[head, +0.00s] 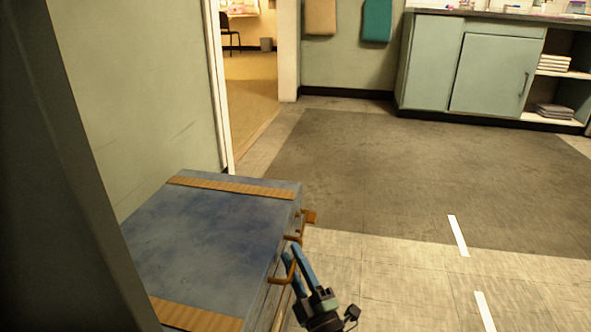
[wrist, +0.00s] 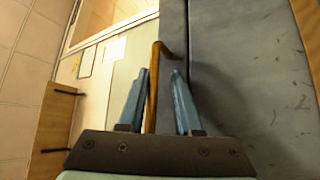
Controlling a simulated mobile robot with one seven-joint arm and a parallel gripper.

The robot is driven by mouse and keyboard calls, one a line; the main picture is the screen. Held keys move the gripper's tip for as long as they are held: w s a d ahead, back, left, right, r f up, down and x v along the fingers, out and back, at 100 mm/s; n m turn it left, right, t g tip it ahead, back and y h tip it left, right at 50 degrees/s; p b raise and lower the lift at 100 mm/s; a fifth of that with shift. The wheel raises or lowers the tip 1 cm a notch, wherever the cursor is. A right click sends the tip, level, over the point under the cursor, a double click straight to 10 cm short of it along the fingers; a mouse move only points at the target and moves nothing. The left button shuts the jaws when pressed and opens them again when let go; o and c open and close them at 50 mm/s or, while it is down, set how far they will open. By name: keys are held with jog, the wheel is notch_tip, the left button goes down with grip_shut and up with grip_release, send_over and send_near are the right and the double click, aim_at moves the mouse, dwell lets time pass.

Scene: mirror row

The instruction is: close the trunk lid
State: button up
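The blue trunk (head: 278,310) stands at the lower left of the head view, against the wall. Its lid (head: 205,235) has two tan straps and looks down or nearly down; I cannot tell whether a gap is left at the front. A brass handle (head: 279,281) sticks out from the front edge. My gripper (head: 296,250) is at this handle, fingers apart. In the wrist view the handle (wrist: 154,75) passes between the two blue fingers of my gripper (wrist: 160,74), and the grey-blue trunk surface fills the right side. Contact with the handle is not clear.
A brass latch (head: 308,216) juts from the trunk's front further back. The floor (head: 420,170) to the right is clear. A green cabinet (head: 495,75) stands at the back right. An open doorway (head: 250,90) lies behind the trunk.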

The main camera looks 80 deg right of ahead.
jog(key=shift+o, duration=0.7)
jog(key=shift+f, duration=0.15)
jog(key=shift+s+a+p, duration=0.35)
jog(key=shift+a, duration=0.15)
jog(key=p+v, duration=0.4)
jog(key=v, duration=0.8)
jog(key=shift+s+d, duration=0.1)
jog(key=shift+s, duration=0.05)
